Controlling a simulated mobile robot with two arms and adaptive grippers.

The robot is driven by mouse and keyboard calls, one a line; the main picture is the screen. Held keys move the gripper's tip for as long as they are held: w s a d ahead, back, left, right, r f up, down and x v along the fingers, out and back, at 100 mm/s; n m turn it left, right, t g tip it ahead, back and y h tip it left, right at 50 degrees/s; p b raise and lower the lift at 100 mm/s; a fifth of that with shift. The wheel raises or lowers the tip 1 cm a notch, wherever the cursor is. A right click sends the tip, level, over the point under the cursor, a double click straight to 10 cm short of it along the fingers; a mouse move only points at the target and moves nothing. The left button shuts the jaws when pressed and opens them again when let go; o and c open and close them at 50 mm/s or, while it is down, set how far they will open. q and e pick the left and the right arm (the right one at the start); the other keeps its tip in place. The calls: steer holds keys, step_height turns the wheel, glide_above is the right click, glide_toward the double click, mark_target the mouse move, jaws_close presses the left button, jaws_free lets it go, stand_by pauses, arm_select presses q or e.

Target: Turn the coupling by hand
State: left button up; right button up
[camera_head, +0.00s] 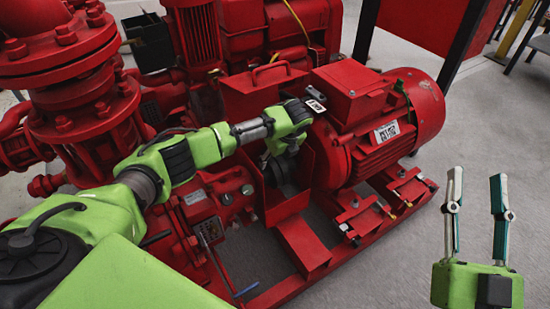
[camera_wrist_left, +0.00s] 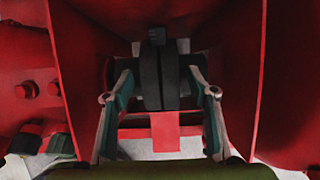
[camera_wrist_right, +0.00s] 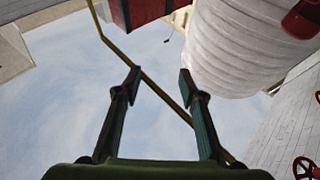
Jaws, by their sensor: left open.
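The coupling (camera_wrist_left: 168,82) is a pair of dark discs side by side, with a small dark block on top, inside a red guard opened at the top. My left gripper (camera_wrist_left: 160,88) is open, with one finger on each side of the coupling in the left wrist view; I cannot tell whether they touch it. In the head view the left wrist reaches down into the guard (camera_head: 287,205) and hides most of the coupling. My right gripper (camera_head: 476,190) is open and empty over the grey floor, far from the coupling; its fingers also show in the right wrist view (camera_wrist_right: 160,82).
The red motor (camera_head: 365,125) stands right of the guard, and the red pump with bolted flanges (camera_head: 85,90) stands left. The guard's red walls (camera_wrist_left: 235,80) rise close on both sides of my left gripper. The floor (camera_head: 415,240) at right is clear.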

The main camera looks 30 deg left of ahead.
arm_select(q)
steer(key=c, duration=1.1)
